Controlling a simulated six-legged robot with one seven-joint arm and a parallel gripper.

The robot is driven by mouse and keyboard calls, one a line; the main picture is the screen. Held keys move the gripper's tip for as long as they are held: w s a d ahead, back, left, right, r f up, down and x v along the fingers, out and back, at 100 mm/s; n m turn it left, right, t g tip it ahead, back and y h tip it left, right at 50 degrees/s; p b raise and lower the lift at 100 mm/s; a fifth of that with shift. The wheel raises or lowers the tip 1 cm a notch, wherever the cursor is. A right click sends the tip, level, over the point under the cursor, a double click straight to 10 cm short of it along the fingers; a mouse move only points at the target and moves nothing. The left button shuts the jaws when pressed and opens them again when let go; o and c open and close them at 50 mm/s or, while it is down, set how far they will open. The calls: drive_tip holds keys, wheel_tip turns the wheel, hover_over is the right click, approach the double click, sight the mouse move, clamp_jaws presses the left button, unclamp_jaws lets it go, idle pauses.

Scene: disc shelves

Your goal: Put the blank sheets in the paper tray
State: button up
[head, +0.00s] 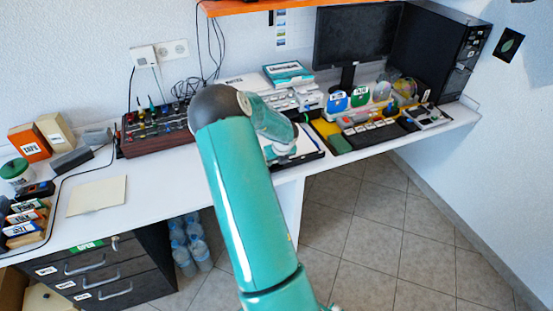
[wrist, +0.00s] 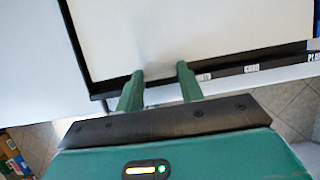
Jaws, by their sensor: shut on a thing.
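The blank sheets (wrist: 190,35) are a white, flat stack filling the upper part of the wrist view. They lie within the black rim of the paper tray (wrist: 77,45), whether resting on its floor I cannot tell. My gripper (wrist: 160,72) is at their near edge, its two green fingertips over the tray's front rim, shut on the sheets; the grip itself is partly hidden. In the head view, my arm reaches to the desk and hides the gripper and much of the tray (head: 314,156).
A cream sheet or folder (head: 97,195) lies on the left desk. A mixer-like box (head: 157,131) stands left of my arm. A yellow-edged organiser (head: 330,131), a monitor (head: 355,40) and a black computer tower (head: 437,52) are right. Bottles (head: 190,245) stand under the desk.

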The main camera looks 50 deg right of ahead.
drive_tip(key=o, duration=1)
drive_tip(key=shift+d+r, duration=0.1)
drive_tip(key=shift+r, duration=0.3)
drive_tip(key=v, duration=1.2)
drive_tip(key=w+a+r+n+y, duration=0.1)
drive_tip(key=a+r+n, duration=0.3)
drive_tip(key=a+n, duration=0.45)
drive_tip(key=w+a+r+n+t+y, duration=0.15)
drive_tip(key=a+r+n, duration=0.35)
drive_tip(key=a, duration=0.6)
drive_tip(key=w+a+r+n+y, duration=0.1)
drive_tip(key=a+r+n+y, duration=0.1)
drive_tip(key=a+r+n, duration=0.5)
drive_tip(key=s+a+r+n, duration=0.1)
drive_tip(key=s+a+n, duration=0.3)
drive_tip(key=a+n, duration=0.2)
drive_tip(key=s+a+r+n+h, duration=0.1)
drive_tip(key=s+a+n, duration=0.4)
drive_tip(key=a+n, duration=0.2)
drive_tip(key=s+a+r+n+h, duration=0.1)
drive_tip(key=s+a+r+n, duration=0.1)
drive_tip(key=s+a+n, duration=0.2)
drive_tip(key=shift+s+a+n, duration=0.15)
drive_tip(key=shift+a+n, duration=0.6)
drive_tip(key=shift+n, duration=0.45)
drive_tip(key=shift+s+a+n, duration=0.1)
drive_tip(key=shift+a+n, duration=0.65)
drive_tip(key=shift+n, duration=0.4)
